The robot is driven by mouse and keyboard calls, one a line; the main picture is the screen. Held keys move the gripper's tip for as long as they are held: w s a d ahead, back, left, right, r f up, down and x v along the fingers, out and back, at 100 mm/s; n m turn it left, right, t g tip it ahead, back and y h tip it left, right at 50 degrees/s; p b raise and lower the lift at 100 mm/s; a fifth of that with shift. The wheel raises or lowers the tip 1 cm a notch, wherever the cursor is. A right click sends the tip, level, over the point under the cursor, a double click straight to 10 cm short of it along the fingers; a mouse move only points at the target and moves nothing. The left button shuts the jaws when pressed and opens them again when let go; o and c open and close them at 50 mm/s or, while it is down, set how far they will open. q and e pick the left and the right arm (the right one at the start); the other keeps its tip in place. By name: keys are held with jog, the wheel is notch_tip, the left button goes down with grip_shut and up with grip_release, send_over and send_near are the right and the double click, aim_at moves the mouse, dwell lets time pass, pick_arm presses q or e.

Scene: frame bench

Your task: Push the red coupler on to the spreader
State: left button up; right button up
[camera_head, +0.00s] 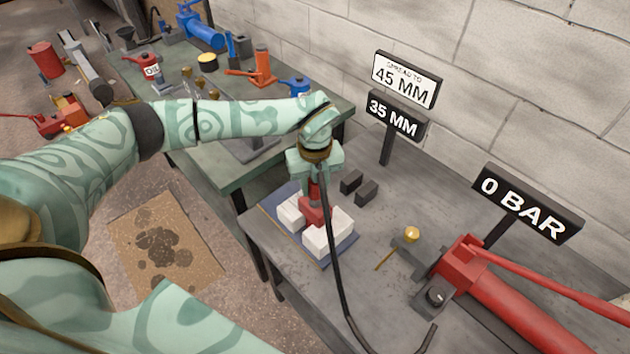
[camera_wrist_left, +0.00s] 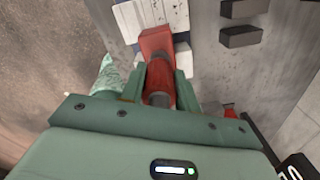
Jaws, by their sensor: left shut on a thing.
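A red wedge-like body, seemingly the spreader (camera_head: 311,212), sits between the white blocks, right below the gripper. It also shows in the left wrist view (camera_wrist_left: 157,42), directly beyond the coupler. The two look in line and very close; I cannot tell whether they are joined. My right gripper is not in view.
A black hose (camera_head: 333,265) runs from the gripper down across the bench. A red hand pump (camera_head: 505,305) lies at right, near a brass-knobbed valve (camera_head: 411,235). Signs read 45 MM (camera_head: 404,80), 35 MM (camera_head: 396,116) and 0 BAR (camera_head: 525,204). Two dark blocks (camera_head: 366,192) lie behind.

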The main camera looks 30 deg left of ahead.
pick_arm(q)
jog(key=shift+f, duration=0.55)
jog(key=o, duration=1.2)
jog(key=shift+c, duration=0.2)
notch_tip(320, 180, up, 16)
jog(key=p, duration=0.2)
jog(key=shift+r+p, duration=0.15)
jog(key=shift+p, duration=0.15)
jog(key=shift+d, duration=0.1)
